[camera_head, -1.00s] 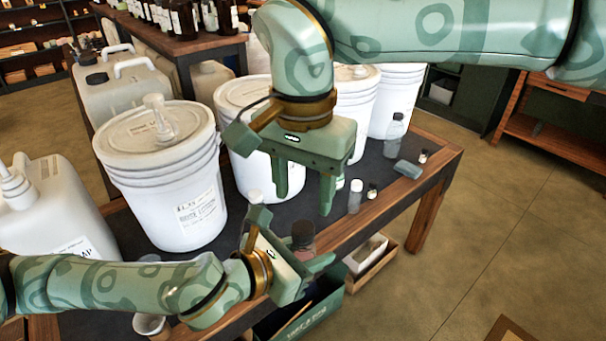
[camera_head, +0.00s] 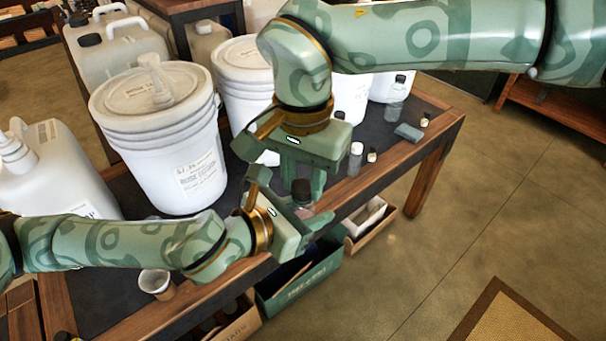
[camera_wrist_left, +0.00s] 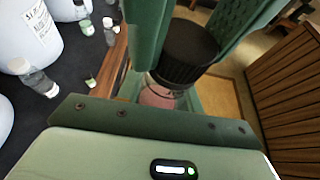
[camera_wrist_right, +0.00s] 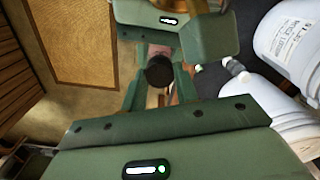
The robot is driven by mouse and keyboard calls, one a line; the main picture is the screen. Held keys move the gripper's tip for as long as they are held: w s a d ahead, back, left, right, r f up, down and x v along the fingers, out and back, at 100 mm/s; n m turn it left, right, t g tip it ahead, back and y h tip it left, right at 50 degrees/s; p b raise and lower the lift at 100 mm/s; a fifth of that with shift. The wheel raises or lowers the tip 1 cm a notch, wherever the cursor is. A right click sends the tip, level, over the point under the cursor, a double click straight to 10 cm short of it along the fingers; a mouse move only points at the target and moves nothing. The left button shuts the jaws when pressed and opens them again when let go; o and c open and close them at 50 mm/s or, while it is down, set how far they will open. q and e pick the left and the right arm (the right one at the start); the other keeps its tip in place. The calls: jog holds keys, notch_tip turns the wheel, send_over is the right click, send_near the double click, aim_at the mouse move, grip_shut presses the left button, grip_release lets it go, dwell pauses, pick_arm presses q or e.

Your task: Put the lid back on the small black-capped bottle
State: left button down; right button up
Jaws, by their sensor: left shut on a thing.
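The small bottle (camera_wrist_left: 158,96) with pinkish contents is upright in my left gripper (camera_head: 303,222), which is shut on it. Its black cap (camera_wrist_left: 186,52) sits at the bottle's mouth; whether it is screwed down I cannot see. The cap also shows in the head view (camera_head: 302,188) and right wrist view (camera_wrist_right: 160,72). My right gripper (camera_head: 303,186) points down from above, with a finger on either side of the cap. The fingers are close to the cap, but I cannot tell whether both touch it.
A large white pump bucket (camera_head: 165,150) and other buckets stand behind on the dark-topped table. A paper cup (camera_head: 157,283) stands front left. Boxes (camera_head: 300,280) sit below the table's front edge.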

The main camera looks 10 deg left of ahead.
jog(key=m, duration=0.6)
jog(key=shift+m, duration=0.3)
jog(key=m, duration=1.2)
jog(key=shift+m, duration=0.4)
jog(key=m, duration=0.9)
jog(key=shift+m, duration=0.3)
jog(key=m, duration=0.5)
jog(key=o, duration=1.2)
jog(key=shift+c, duration=0.2)
